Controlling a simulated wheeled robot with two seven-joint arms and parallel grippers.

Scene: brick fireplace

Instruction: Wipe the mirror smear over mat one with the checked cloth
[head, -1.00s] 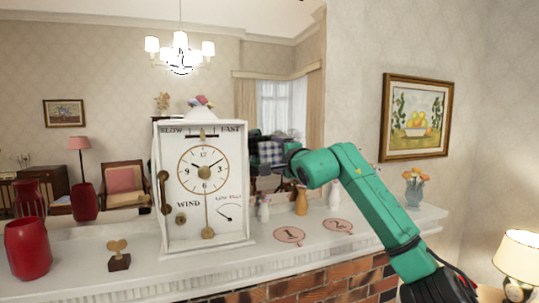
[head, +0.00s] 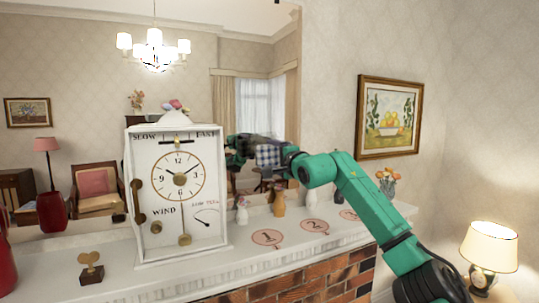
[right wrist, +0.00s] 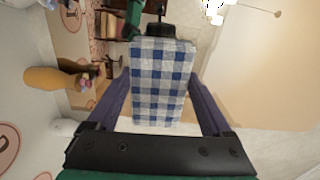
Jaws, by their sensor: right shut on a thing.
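The blue-and-white checked cloth (head: 268,156) is held up in front of the mirror by my right gripper (head: 284,156). In the right wrist view the cloth (right wrist: 160,82) fills the space between the two purple fingers. The pink round mat one (head: 268,237) lies on the mantel right of the clock, below and in front of the cloth. The mirror (head: 90,75) spans the wall behind the mantel and reflects the room and my arm. I cannot make out the smear. I cannot tell whether the cloth touches the glass. My left gripper is out of view.
A white clock (head: 150,220) stands left of the cloth. Mat two (head: 314,226) and another mat (head: 349,215) lie further right. An orange bottle (head: 279,204) and a white bottle (head: 242,211) stand behind the mats. A flower vase (head: 387,184) is at the mantel's right end.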

